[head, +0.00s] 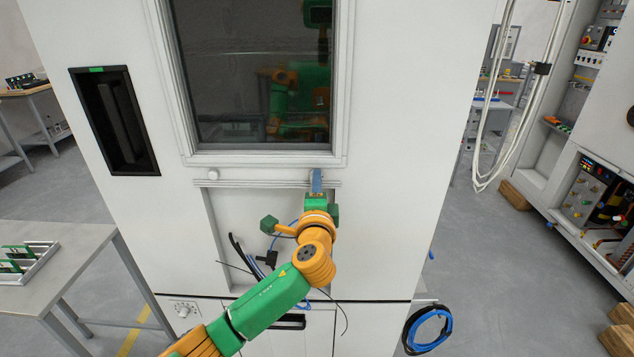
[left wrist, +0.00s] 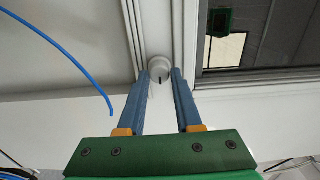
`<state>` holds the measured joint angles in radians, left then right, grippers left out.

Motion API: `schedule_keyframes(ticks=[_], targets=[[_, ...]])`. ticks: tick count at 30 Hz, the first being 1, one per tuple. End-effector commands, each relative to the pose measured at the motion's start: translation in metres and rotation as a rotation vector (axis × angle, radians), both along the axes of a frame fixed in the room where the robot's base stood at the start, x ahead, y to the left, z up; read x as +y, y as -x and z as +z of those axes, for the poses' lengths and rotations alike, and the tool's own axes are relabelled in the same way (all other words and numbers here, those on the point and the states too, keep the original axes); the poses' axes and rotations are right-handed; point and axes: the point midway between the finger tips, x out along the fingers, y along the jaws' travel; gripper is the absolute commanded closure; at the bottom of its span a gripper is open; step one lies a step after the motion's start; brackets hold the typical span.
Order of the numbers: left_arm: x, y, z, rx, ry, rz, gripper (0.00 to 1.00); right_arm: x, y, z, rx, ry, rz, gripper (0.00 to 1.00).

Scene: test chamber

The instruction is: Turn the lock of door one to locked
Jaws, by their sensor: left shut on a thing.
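The white test chamber (head: 400,120) has a dark window above a recessed panel. Two round white knobs sit on the rail below the window. My left gripper (head: 316,176) is at the right-hand one and mostly hides it. In the left wrist view my left gripper (left wrist: 161,76) is shut on this round lock knob (left wrist: 158,64), one blue finger on each side. A short dark mark shows on the knob's near edge. The other knob (head: 213,174) is free, to the left. I cannot read any door number. My right gripper is not in view.
Cables (head: 268,258) hang in the recess beside my left arm; a blue one (left wrist: 65,52) shows in the wrist view. A grey table (head: 75,245) stands at the left. A blue hose coil (head: 428,330) hangs at the lower right. The window mirrors my body.

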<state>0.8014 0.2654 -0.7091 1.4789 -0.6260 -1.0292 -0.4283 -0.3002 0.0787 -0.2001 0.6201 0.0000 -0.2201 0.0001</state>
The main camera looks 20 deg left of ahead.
Motion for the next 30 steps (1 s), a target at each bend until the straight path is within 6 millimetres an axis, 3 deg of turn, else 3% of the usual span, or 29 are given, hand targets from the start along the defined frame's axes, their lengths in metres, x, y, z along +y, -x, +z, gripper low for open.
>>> schedule_keyframes(ticks=[17, 18, 20, 30], targets=[[-0.0001, 0.0001, -0.0012, 0.009, -0.024, 0.000, 1.00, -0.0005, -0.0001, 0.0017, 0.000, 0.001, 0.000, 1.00], [0.0000, 0.0001, -0.0012, 0.009, -0.024, 0.000, 0.56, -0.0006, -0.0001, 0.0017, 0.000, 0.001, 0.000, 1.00], [0.0000, 0.0000, -0.0011, 0.009, -0.023, 0.000, 0.40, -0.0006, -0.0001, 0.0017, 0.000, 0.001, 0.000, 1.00], [-0.0007, 0.0021, -0.0012, 0.008, -0.023, 0.000, 0.38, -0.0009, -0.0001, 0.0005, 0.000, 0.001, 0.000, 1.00]])
